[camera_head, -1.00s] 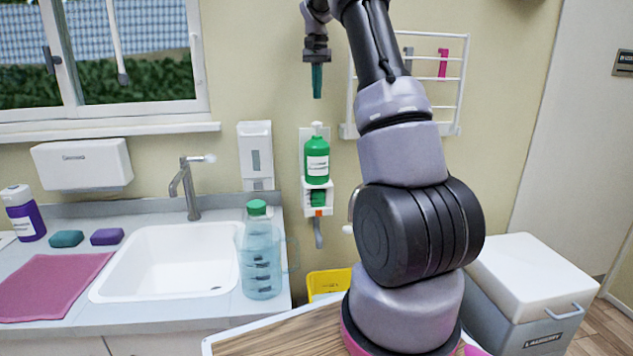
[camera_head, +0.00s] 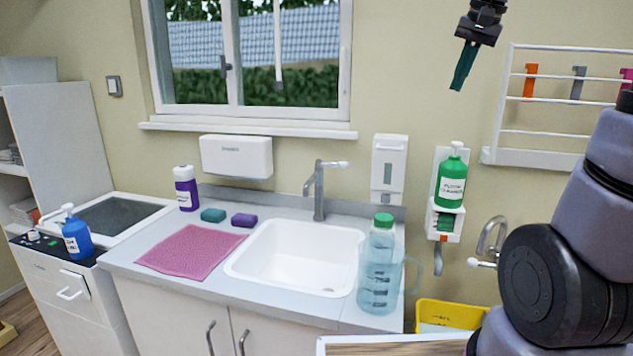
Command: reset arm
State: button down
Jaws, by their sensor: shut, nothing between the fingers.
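My gripper (camera_head: 463,66) hangs at the top right in the head view, in the air in front of the wall. Its dark green fingers point down and are together, with nothing between them. It is above the green bottle in the wall holder and apart from it. My arm fills the right edge of the view and hides part of the wall there.
A counter with a white sink (camera_head: 298,258) holds a clear jug (camera_head: 380,270), a pink cloth (camera_head: 192,252) and a purple bottle (camera_head: 186,188). A green bottle (camera_head: 452,183) sits in a wall holder. A white rack (camera_head: 560,100) and yellow bin (camera_head: 450,314) are on the right.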

jog(key=s+a+f+n+t, duration=0.1)
jog(key=s+a+f, duration=0.2)
jog(key=s, duration=0.5)
jog(key=s+a+f+n+t, duration=0.1)
jog(key=s+a+f+t, duration=0.1)
jog(key=s, duration=0.7)
jog(key=shift+a+f+y, duration=0.3)
jog(key=shift+a+f, duration=0.3)
jog(key=shift+a, duration=0.15)
